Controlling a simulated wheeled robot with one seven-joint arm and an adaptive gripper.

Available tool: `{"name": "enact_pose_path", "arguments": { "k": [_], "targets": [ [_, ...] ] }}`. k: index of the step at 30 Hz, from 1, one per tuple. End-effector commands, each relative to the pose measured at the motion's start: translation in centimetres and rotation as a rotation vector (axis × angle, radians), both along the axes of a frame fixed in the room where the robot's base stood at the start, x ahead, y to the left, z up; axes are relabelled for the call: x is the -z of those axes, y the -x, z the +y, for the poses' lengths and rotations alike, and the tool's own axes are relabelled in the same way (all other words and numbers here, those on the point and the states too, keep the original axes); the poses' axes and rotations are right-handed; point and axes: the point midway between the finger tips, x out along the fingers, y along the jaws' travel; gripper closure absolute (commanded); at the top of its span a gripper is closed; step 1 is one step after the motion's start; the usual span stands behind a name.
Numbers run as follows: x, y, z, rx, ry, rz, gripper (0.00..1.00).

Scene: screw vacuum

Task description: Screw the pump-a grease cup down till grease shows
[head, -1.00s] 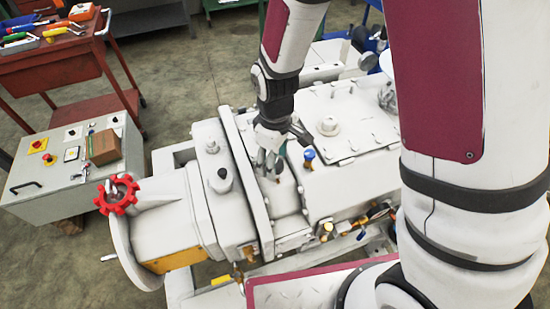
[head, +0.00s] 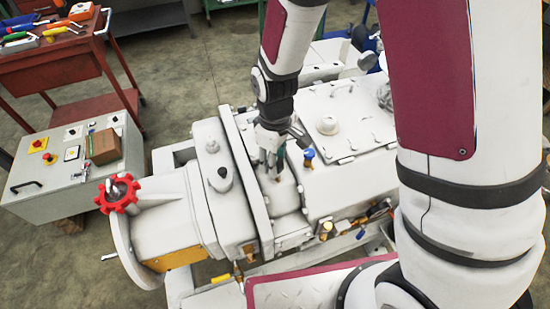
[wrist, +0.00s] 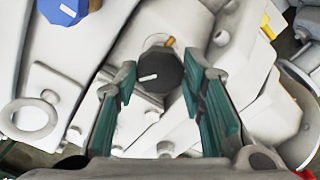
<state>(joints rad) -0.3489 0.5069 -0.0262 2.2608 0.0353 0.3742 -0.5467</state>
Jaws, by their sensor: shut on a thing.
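A dark, many-sided cap with a white line on top, apparently the grease cup (wrist: 160,68), stands on the pale pump housing in the wrist view. My gripper (wrist: 158,72) has its green-padded fingers on either side of this cap and is shut on it. In the head view my gripper (head: 271,170) points down at the housing, and its fingers hide the cap. A small brass-coloured part (wrist: 171,42) shows beside the cap. I cannot make out any grease. A similar blue cap (wrist: 63,11) with a white line stands apart; it also shows in the head view (head: 308,154).
The pale pump (head: 345,185) fills the middle, with a red handwheel (head: 118,193) at its left. A grey control box (head: 60,185) and a red tool trolley (head: 60,65) stand at the left. Pipes and valves line the pump's near side.

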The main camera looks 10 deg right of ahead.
Motion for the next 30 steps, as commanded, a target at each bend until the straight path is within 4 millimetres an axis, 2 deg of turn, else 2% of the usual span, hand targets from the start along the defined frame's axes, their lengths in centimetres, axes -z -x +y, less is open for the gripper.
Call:
{"name": "enact_pose_path", "arguments": {
  "k": [30],
  "targets": [
    [-0.11, 0.07, -0.07, 0.833, 0.001, -0.001, 0.91]
  ]
}}
